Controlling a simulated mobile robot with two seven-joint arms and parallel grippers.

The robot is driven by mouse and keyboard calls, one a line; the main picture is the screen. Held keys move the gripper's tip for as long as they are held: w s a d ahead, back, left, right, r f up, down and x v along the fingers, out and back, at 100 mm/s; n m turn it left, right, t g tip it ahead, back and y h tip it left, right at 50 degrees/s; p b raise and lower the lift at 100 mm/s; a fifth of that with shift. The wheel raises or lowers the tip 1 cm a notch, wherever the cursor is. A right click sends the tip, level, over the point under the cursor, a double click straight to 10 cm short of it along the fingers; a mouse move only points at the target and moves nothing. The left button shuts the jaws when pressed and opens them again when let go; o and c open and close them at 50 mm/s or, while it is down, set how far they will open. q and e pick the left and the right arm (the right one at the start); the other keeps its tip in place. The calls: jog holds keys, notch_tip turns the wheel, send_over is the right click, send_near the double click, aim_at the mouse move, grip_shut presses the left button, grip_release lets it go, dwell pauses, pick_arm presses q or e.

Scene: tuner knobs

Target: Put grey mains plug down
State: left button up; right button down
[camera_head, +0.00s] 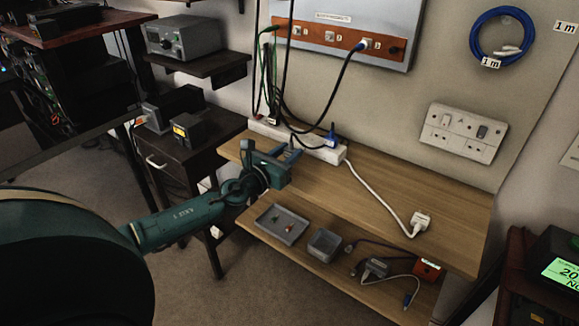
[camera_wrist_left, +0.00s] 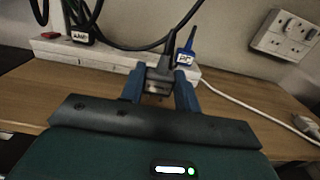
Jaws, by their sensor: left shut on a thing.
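My left gripper (camera_head: 290,153) is over the back of the wooden bench, in front of the white power strip (camera_head: 265,129). In the left wrist view its blue fingers (camera_wrist_left: 171,85) are shut on the grey mains plug (camera_wrist_left: 159,78), whose dark cable rises behind it. The strip (camera_wrist_left: 108,70) passes behind the plug. I cannot tell whether the plug touches the bench top (camera_wrist_left: 50,85). In the head view the plug is hard to make out behind the gripper. My right gripper is not in view.
A blue-tagged plug (camera_head: 332,138) sits in the strip's right part. A white plug (camera_head: 420,221) lies on the bench (camera_head: 455,222) at the right, its white cable crossing the top. Dark cables hang above the strip. The bench middle is clear. A lower shelf holds a tray (camera_head: 283,238).

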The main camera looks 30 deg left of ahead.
pick_arm(q)
notch_tip(320, 180, down, 2)
jog(key=shift+f+b, duration=0.15)
jog(key=shift+b, duration=0.2)
jog(key=shift+f, duration=0.1)
jog(key=o, duration=1)
jog(key=shift+c, duration=0.2)
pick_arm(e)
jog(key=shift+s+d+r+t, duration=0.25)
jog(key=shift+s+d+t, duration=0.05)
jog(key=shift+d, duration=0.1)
